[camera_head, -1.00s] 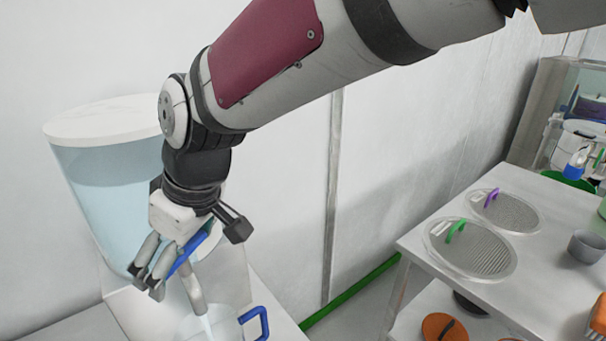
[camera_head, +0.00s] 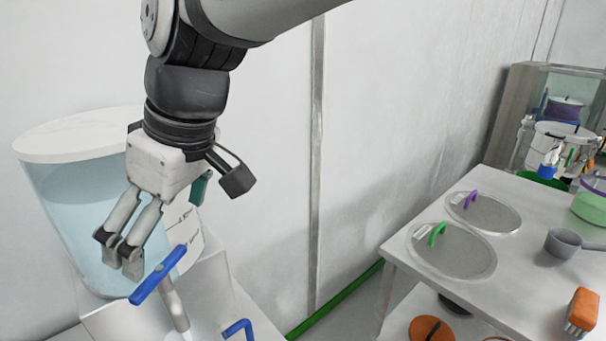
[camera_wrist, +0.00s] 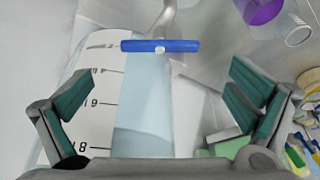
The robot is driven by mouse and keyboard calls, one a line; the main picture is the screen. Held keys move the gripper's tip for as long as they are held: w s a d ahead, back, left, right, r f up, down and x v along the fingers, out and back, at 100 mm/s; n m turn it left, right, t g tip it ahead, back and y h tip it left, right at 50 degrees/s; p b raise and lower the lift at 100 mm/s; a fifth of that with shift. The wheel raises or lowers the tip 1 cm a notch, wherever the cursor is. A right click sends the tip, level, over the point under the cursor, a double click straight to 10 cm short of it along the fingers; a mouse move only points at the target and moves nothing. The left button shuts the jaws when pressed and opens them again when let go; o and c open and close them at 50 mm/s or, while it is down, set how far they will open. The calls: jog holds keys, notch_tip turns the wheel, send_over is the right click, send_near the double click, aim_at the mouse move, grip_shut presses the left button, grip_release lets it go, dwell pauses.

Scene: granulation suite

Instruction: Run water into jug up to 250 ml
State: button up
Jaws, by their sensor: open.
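The water tank (camera_head: 80,205) is clear, bluish and white-lidded, at left in the head view. Its blue tap lever (camera_head: 158,275) sits over a grey spout (camera_head: 174,306). In the wrist view the lever (camera_wrist: 160,46) lies crosswise beyond the fingers, beside the tank's printed scale (camera_wrist: 103,100). My gripper (camera_head: 118,252) is open and empty, just above and left of the lever, apart from it. The jug shows only its blue handle (camera_head: 238,328) at the bottom edge; its body and water level are mostly cut off. I cannot tell whether water is running.
A green strip (camera_head: 340,300) runs along the wall's foot. Wall space right of my gripper is clear.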

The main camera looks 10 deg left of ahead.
jog(key=shift+v, duration=1.2)
jog(key=shift+w, duration=0.1)
dwell(4.0)
